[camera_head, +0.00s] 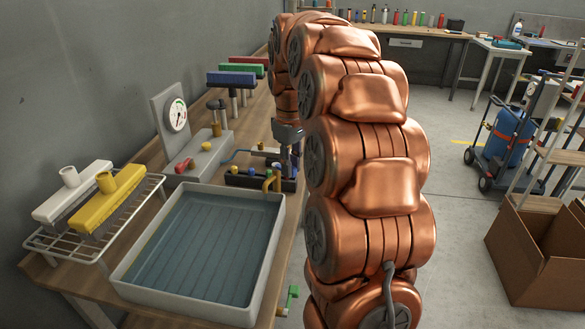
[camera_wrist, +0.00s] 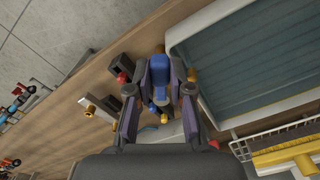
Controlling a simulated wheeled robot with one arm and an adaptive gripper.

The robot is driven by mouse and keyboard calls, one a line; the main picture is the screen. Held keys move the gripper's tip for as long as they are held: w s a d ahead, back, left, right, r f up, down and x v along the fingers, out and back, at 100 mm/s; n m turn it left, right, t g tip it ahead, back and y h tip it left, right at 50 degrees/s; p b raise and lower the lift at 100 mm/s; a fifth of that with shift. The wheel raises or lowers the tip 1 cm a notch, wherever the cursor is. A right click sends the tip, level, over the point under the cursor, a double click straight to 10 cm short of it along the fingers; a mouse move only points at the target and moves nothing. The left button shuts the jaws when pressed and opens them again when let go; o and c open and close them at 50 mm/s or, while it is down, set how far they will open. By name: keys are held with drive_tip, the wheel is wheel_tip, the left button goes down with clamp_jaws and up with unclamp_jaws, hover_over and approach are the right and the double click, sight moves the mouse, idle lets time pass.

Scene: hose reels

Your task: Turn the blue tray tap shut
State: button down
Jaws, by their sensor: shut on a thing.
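In the wrist view, the blue tap handle (camera_wrist: 160,66) sits between the two fingers of my gripper (camera_wrist: 162,76), beside the tray's edge. The fingers are shut on it from both sides. In the head view, my gripper (camera_head: 288,134) points down just behind the tray's far right corner. There it and my arm largely hide the handle. How far the tap is turned cannot be told.
A yellow bent pipe (camera_head: 268,182) stands by the tray's corner. A green tap (camera_head: 292,293) sticks out at the bench's front right. A grey block with a gauge (camera_head: 176,115) stands behind the tray. A wire rack (camera_head: 98,246) carries white and yellow pieces on the left.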

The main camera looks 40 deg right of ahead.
sight(276, 168)
drive_tip(key=a+m+b, duration=0.1)
drive_tip(key=m, duration=0.1)
drive_tip(key=a+m+b, duration=0.1)
drive_tip(key=m, duration=0.2)
drive_tip(key=shift+a+f+m, duration=0.1)
drive_tip(key=shift+a+m, duration=0.1)
drive_tip(key=shift+m, duration=0.1)
drive_tip(key=m, duration=0.1)
drive_tip(key=a+m+b, duration=0.1)
drive_tip(key=m, duration=0.1)
drive_tip(key=shift+w+a, duration=0.2)
drive_tip(key=shift+w, duration=0.15)
drive_tip(key=shift+w+a+m, duration=0.2)
drive_tip(key=shift+a+m, duration=0.05)
drive_tip(key=shift+m, duration=0.6)
drive_tip(key=shift+w+a+m, duration=0.2)
drive_tip(key=shift+m, duration=0.65)
drive_tip(key=c, duration=1)
unclamp_jaws()
drive_tip(key=shift+c, duration=0.2)
drive_tip(key=shift+r, duration=0.2)
